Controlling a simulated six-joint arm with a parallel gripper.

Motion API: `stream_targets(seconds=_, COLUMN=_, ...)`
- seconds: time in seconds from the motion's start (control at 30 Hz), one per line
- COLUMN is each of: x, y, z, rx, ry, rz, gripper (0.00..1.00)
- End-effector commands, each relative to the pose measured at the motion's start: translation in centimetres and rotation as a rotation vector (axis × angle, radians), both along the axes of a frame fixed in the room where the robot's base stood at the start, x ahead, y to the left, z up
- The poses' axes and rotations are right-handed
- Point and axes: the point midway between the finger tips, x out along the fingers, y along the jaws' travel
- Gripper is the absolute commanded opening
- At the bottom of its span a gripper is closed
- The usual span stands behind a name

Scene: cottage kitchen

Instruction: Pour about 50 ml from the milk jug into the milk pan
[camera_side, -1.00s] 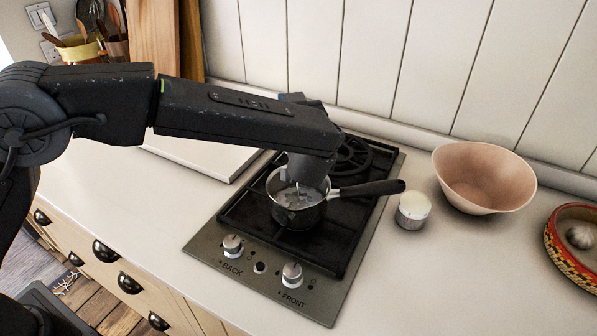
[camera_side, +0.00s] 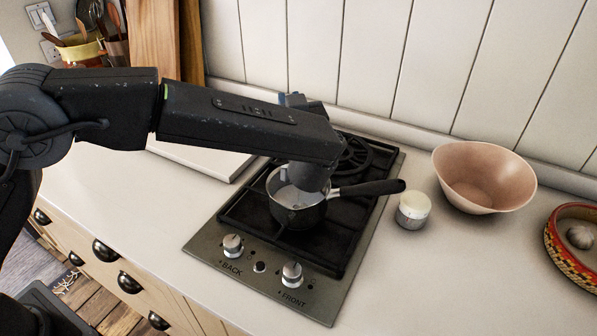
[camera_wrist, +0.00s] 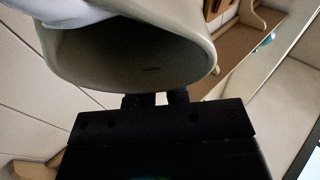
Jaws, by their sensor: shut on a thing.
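The dark milk pan (camera_side: 297,212) sits on the front burner of the hob, its black handle pointing right. Its inside is partly hidden by my wrist; a pale patch shows in it. My wrist is low over the pan in the side view, hiding my fingers and most of what they hold. In the wrist view my gripper (camera_wrist: 157,98) is shut on the cream milk jug (camera_wrist: 130,65), which fills the upper left. White milk (camera_wrist: 75,12) shows at the jug's upper left. I cannot tell whether milk is flowing now.
A small white-topped pot (camera_side: 413,210) stands right of the pan handle. Further right are a pink-brown bowl (camera_side: 483,178) and a patterned bowl (camera_side: 562,262). The hob (camera_side: 270,292) has knobs at its front.

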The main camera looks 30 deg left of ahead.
Motion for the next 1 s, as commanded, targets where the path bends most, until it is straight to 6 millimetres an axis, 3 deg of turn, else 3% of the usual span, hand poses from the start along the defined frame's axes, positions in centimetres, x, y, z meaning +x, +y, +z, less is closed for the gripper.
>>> stream_targets(seconds=0.2, x=0.1, y=0.1, z=0.1, rx=-0.007, ry=0.003, rz=0.001, gripper=0.00)
stream_targets(seconds=0.47, x=1.8, y=1.5, z=-1.6, rx=-0.189, ry=0.223, rz=0.000, gripper=0.00)
stream_targets(seconds=1.0, x=3.3, y=2.7, z=-0.9, rx=-0.360, ry=0.427, rz=0.002, gripper=0.00)
